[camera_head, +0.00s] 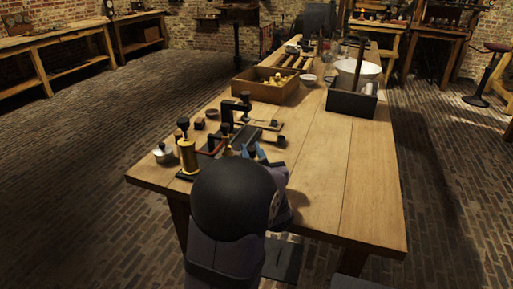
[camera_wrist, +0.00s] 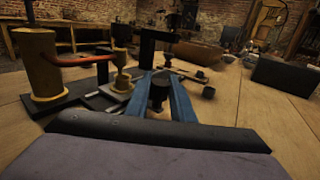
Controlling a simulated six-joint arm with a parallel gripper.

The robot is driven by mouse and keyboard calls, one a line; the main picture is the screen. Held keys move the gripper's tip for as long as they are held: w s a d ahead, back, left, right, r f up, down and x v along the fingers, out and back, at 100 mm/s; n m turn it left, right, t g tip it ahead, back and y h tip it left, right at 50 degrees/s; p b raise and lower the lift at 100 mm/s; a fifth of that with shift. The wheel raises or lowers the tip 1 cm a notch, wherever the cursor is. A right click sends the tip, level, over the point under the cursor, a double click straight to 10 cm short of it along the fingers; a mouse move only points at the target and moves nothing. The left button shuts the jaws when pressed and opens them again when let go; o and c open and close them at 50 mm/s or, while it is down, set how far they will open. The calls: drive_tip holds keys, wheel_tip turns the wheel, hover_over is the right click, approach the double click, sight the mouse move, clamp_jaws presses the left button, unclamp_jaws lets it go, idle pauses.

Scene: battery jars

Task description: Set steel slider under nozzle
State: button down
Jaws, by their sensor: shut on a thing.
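My gripper (camera_wrist: 163,92) has blue fingers shut on a dark, short cylindrical piece (camera_wrist: 157,88), seemingly the knob of the steel slider. Its lower part is hidden between the fingers. In the head view my gripper (camera_head: 254,151) is low over the bench's near end, largely hidden by my own arm. To the left stands a brass cylinder (camera_wrist: 40,65) on a dark base, also in the head view (camera_head: 187,155). A red arm (camera_wrist: 85,58) reaches from it to a small brass fitting (camera_wrist: 122,76), perhaps the nozzle. A grey plate (camera_wrist: 107,97) lies below, left of the fingers.
A black bracket (camera_head: 237,108) stands just beyond the fingers. A small metal pot (camera_head: 162,153) is left of the brass cylinder. A wooden tray (camera_head: 266,92) and a dark caddy (camera_head: 350,102) stand farther back. The bench's right side (camera_head: 340,180) is clear.

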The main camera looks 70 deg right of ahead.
drive_tip(key=shift+a, duration=0.3)
drive_tip(key=shift+f, duration=0.1)
drive_tip(key=shift+a+f, duration=0.1)
drive_tip(key=c, duration=1.5)
unclamp_jaws()
drive_tip(key=shift+a, duration=0.1)
drive_tip(key=shift+c, duration=0.2)
drive_tip(key=shift+r, duration=0.2)
drive_tip(key=shift+s+a, duration=0.15)
drive_tip(key=shift+s, duration=0.05)
drive_tip(key=shift+v, duration=3.45)
